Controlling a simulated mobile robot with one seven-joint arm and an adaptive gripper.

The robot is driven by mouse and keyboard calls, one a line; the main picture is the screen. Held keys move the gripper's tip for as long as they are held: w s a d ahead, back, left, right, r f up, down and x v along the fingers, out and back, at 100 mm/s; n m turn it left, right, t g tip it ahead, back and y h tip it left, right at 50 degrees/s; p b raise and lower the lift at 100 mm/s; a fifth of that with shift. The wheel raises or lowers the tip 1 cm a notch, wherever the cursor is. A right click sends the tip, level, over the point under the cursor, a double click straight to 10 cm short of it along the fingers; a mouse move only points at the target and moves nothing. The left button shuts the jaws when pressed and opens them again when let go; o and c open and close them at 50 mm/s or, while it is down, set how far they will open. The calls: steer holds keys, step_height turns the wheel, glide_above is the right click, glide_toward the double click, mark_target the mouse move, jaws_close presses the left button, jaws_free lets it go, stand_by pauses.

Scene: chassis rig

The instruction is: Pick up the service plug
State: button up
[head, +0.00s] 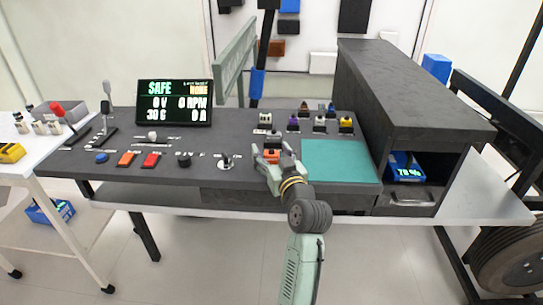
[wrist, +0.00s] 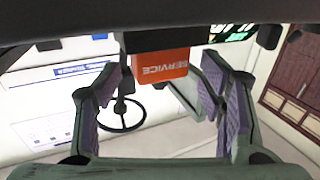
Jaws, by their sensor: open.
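The orange service plug (wrist: 160,68) shows in the wrist view with its SERVICE label upside down. It lies beyond and between the fingers of my gripper (wrist: 160,100), with visible gaps on both sides. My gripper is open and its purple-padded fingers hold nothing. In the head view, my gripper (head: 271,152) is at the console, just left of the teal mat, around the plug's place. Only a bit of the orange plug (head: 271,157) shows there between the fingers; the rest is hidden.
The teal mat (head: 340,161) is bare. Several coloured connectors (head: 319,124) stand behind my gripper, and a toggle switch (head: 227,160) is to its left. A dark housing (head: 415,85) rises at the right, with a blue battery (head: 405,165) in its opening.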

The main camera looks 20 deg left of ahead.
steer(key=shift+w+a, duration=0.2)
steer(key=shift+c, duration=0.4)
steer(key=c, duration=1.2)
